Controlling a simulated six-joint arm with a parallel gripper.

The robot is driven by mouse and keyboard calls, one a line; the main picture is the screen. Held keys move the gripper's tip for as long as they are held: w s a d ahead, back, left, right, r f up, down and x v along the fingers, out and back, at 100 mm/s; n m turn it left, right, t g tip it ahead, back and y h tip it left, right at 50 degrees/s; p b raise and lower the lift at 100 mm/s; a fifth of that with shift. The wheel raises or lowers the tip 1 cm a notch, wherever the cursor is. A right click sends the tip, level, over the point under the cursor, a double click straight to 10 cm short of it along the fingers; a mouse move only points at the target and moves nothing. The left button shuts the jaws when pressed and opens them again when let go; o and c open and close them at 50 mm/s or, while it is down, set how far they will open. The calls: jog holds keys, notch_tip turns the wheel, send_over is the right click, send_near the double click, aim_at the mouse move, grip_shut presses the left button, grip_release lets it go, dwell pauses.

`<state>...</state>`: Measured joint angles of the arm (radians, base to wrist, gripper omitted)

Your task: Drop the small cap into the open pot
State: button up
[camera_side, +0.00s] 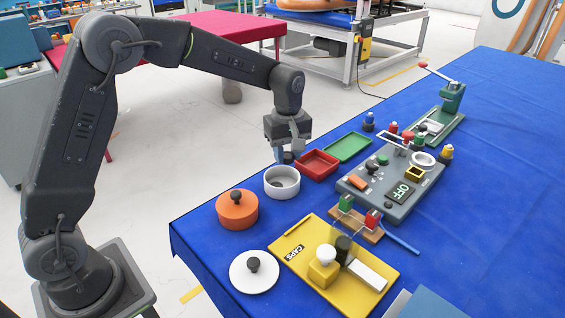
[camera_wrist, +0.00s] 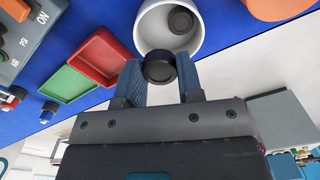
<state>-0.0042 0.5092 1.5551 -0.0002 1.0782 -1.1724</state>
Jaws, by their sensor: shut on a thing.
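My gripper (camera_side: 289,150) is shut on a small dark cap (camera_side: 288,158); the cap also shows between the blue fingers in the wrist view (camera_wrist: 158,68). The open pot (camera_side: 282,192) is a whitish round pot standing near the left edge of the blue table. The cap is held just above the pot's far rim in the side view. In the wrist view the pot (camera_wrist: 140,38) lies beyond the fingertips, and a dark round thing (camera_wrist: 180,20) shows inside it. A white lid (camera_side: 254,283) with a black knob lies on the table in front.
An orange lidded pot (camera_side: 237,211) stands beside the open pot. A red tray (camera_side: 317,165) and a green tray (camera_side: 348,147) lie behind it. A yellow board (camera_side: 312,283) and a grey panel (camera_side: 385,190) with several parts take up the middle.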

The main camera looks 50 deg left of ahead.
jog(key=shift+w+a+f, duration=0.2)
jog(key=shift+w+f, duration=0.05)
jog(key=shift+f, duration=0.6)
jog(key=shift+w+a+f, duration=0.15)
jog(key=shift+w+f, duration=0.05)
jog(key=shift+f, duration=0.7)
jog(key=shift+w+a+f, duration=0.2)
jog(key=shift+w+f, duration=0.05)
jog(key=shift+f, duration=0.6)
jog(key=o, duration=1.5)
jog(key=shift+c, duration=0.2)
jog(key=shift+r, duration=0.15)
notch_tip(320, 180, up, 7)
dwell(0.7)
